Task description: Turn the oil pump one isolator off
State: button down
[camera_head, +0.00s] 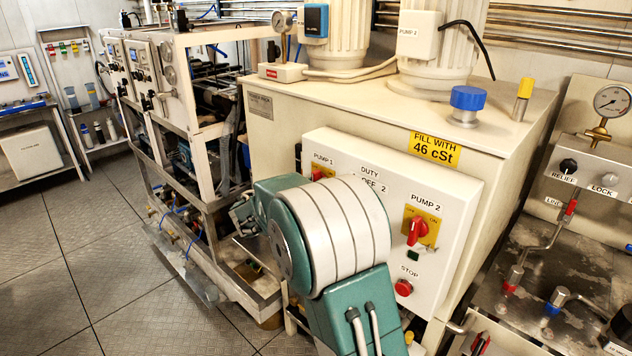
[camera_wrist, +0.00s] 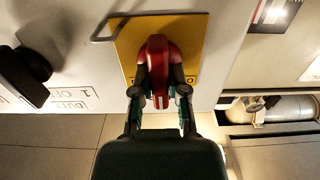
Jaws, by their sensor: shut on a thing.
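The pump 1 isolator shows in the head view as a red handle on a yellow plate (camera_head: 324,173), partly hidden by my arm. In the wrist view, the red handle (camera_wrist: 157,52) stands out from its yellow plate (camera_wrist: 192,42), its long side running up and down the picture. My gripper (camera_wrist: 160,82) has one finger on each side of the handle and is shut on it. The plate's lettering is mostly hidden by the fingers. In the head view, my arm hides the gripper.
To the right on the white panel are the pump 2 isolator (camera_head: 418,231) and a red stop button (camera_head: 403,287). A black duty knob (camera_wrist: 24,76) sits left of the handle in the wrist view. A metal loop (camera_wrist: 117,24) is beside the plate. Open floor (camera_head: 60,260) lies left.

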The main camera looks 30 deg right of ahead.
jog(key=shift+a+n, duration=0.1)
jog(key=shift+n, duration=0.2)
jog(key=n, duration=0.4)
jog(key=shift+w, duration=0.2)
jog(key=n, duration=0.4)
jog(key=shift+w+a+n, duration=0.15)
jog(key=shift+n, duration=0.15)
jog(key=n, duration=0.8)
jog(key=shift+w+f+n, duration=0.1)
jog(key=shift+f+n, duration=0.2)
jog(key=shift+f, duration=0.1)
jog(key=shift+f, duration=0.1)
jog(key=c, duration=0.6)
grip_release()
jog(key=shift+a, duration=0.15)
jog(key=shift+c, duration=0.2)
